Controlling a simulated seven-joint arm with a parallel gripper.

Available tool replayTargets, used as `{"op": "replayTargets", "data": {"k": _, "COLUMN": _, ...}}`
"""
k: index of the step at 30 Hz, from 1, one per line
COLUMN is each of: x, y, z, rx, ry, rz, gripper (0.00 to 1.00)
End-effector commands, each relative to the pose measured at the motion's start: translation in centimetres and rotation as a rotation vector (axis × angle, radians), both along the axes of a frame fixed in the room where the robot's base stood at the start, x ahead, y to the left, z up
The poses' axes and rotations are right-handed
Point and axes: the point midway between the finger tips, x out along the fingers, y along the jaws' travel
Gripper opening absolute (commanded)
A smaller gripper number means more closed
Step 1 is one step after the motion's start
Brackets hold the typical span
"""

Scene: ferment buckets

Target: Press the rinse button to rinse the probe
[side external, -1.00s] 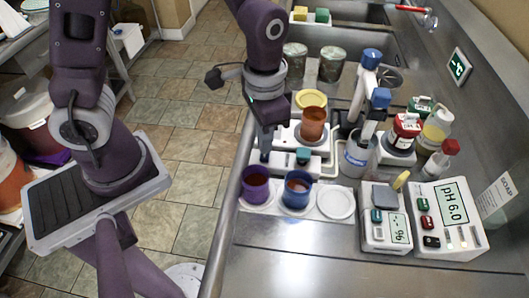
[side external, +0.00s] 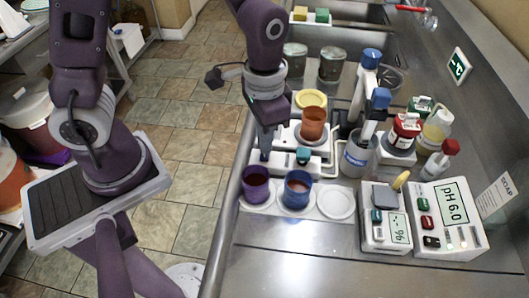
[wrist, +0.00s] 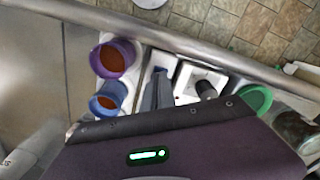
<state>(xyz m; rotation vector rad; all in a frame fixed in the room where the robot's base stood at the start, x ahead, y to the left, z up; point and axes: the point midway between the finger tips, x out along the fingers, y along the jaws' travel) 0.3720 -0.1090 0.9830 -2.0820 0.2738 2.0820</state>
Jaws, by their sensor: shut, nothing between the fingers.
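My gripper (side external: 265,149) is shut and empty, pointing down over the left end of a low white unit (side external: 318,167) behind the cups. A small blue part shows at its fingertips; I cannot tell whether it is touched or pressed. A teal button (side external: 303,155) sits on that unit, right of my gripper. No label shows which is the rinse button. The probe cannot be made out clearly; a blue-capped holder (side external: 380,98) stands over a clear beaker (side external: 356,158).
A purple cup (side external: 256,186) and a blue cup (side external: 297,190) stand just in front of the unit, close to my gripper. An orange cup (side external: 313,122) stands behind. The front counter is clear.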

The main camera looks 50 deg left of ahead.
Motion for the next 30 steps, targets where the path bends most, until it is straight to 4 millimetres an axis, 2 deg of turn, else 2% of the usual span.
{"op": "replayTargets", "data": {"k": 16, "x": 0.0, "y": 0.0, "z": 0.0, "rx": 0.000, "ry": 0.000, "rz": 0.000, "gripper": 0.00}}
{"op": "replayTargets", "data": {"k": 30, "x": 0.0, "y": 0.0, "z": -1.2, "rx": 0.000, "ry": 0.001, "rz": 0.000, "gripper": 0.00}}
